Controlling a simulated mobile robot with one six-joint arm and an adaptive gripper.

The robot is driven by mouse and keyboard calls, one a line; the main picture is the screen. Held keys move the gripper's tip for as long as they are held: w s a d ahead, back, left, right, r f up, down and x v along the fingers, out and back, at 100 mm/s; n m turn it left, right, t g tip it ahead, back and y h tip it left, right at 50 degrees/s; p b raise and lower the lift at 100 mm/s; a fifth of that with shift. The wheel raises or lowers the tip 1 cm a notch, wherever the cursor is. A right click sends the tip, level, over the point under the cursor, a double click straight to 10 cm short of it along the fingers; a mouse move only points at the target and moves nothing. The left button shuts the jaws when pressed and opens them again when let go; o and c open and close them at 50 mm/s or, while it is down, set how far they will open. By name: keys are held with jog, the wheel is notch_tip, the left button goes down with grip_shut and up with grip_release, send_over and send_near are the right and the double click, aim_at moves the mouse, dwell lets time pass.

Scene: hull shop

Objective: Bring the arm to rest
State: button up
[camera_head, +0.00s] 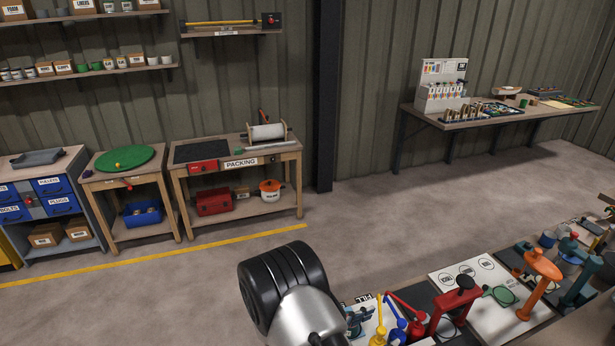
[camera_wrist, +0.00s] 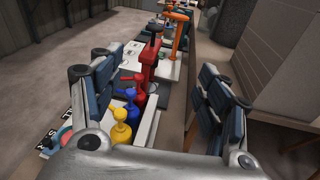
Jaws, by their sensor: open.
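My gripper (camera_wrist: 158,110) shows in the wrist view, its two dark padded fingers wide apart with nothing between them. Beyond and below the fingers lies a bench with tools. On it are a yellow bottle-like tool (camera_wrist: 121,128), a blue one (camera_wrist: 131,106), a red stand (camera_wrist: 150,60) and an orange stand (camera_wrist: 177,35). In the head view a rounded black and silver part of my arm (camera_head: 290,290) is at the bottom middle. My gripper's fingers are not clearly seen there.
The bench (camera_head: 515,322) runs along the lower right, crowded with stands, including an orange one (camera_head: 540,275). A packing table (camera_head: 290,150), a small table with a green disc (camera_head: 125,158) and a wall bench (camera_head: 435,122) stand farther back. Open floor (camera_head: 380,205) lies between.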

jog(key=s+d+r+m+g+y, duration=0.2)
jog(key=s+d+r+m+g, duration=0.15)
jog(key=s+r+m, duration=0.35)
jog(key=s+d+r+m+g+y, duration=0.2)
jog(key=s+r+m+g, duration=0.35)
jog(key=r, duration=0.35)
jog(key=s+a+r+m+t+y, duration=0.6)
jog(key=s+a+r+m+y, duration=0.2)
jog(key=s+r+m+y, duration=0.2)
jog(key=shift+a+r+y, duration=0.2)
jog(key=shift+a+y, duration=0.2)
